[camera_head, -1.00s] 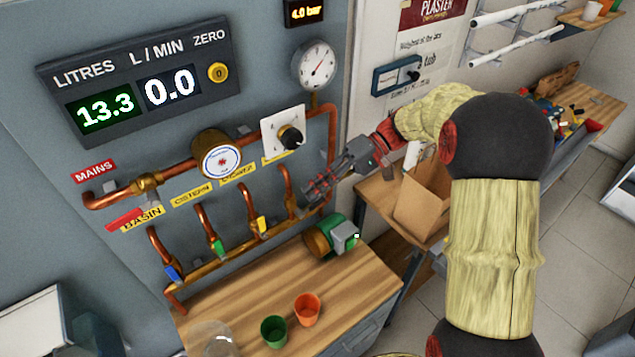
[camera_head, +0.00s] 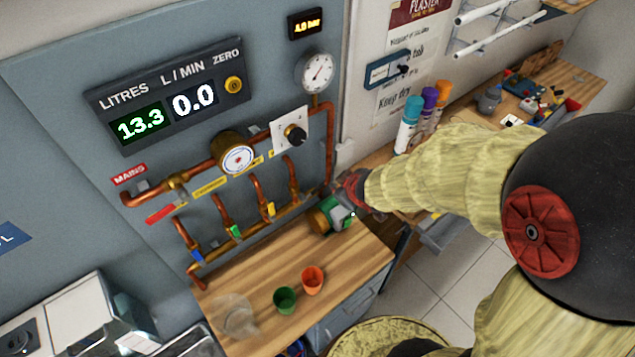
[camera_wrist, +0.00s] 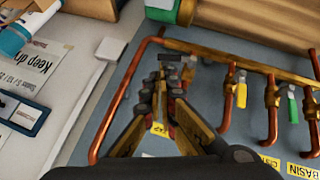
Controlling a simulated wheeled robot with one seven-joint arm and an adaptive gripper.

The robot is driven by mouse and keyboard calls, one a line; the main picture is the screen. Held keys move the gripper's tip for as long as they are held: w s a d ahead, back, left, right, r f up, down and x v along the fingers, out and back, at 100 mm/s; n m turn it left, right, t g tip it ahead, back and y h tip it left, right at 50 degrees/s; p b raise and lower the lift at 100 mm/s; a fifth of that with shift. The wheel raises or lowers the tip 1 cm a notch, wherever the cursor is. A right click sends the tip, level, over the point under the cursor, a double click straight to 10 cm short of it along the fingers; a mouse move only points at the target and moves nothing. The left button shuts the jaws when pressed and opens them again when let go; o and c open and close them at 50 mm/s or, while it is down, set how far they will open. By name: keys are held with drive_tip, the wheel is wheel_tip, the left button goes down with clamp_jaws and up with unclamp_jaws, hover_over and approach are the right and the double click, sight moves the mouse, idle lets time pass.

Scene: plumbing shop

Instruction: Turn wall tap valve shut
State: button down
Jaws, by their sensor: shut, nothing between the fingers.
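The wall tap valve is on the rightmost branch pipe (camera_head: 292,174) of the copper manifold. My gripper and its fingers hide its handle in the wrist view, where part of a yellow label reading "TAP" (camera_wrist: 160,130) shows between the fingers. My gripper (camera_wrist: 171,62) is shut and looks empty, with its fingertips close to the lower manifold pipe. I cannot tell whether it touches the valve. In the head view my gripper (camera_head: 336,190) is at the right end of the manifold, above the green pump-like unit (camera_head: 335,212). The flow display (camera_head: 193,99) reads 0.0.
Neighbouring valves have yellow (camera_head: 270,209), green (camera_head: 235,232) and blue (camera_head: 197,257) handles. A copper riser (camera_head: 331,140) stands beside my gripper. Green (camera_head: 285,299) and orange (camera_head: 312,280) cups stand on the wooden bench (camera_head: 255,275). Several bottles (camera_head: 408,125) stand behind my arm.

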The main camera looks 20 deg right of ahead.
drive_tip(key=w+a+f+m+t+y+b, duration=0.1)
drive_tip(key=w+a+f+b, duration=0.1)
drive_tip(key=w+f, duration=0.6)
drive_tip(key=shift+w+a+f+b, duration=0.25)
drive_tip(key=shift+w+a+b, duration=0.1)
drive_tip(key=shift+w+b, duration=0.5)
drive_tip(key=shift+w+d+f, duration=0.35)
drive_tip(key=shift+d+f, duration=0.35)
drive_tip(key=shift+f, duration=0.1)
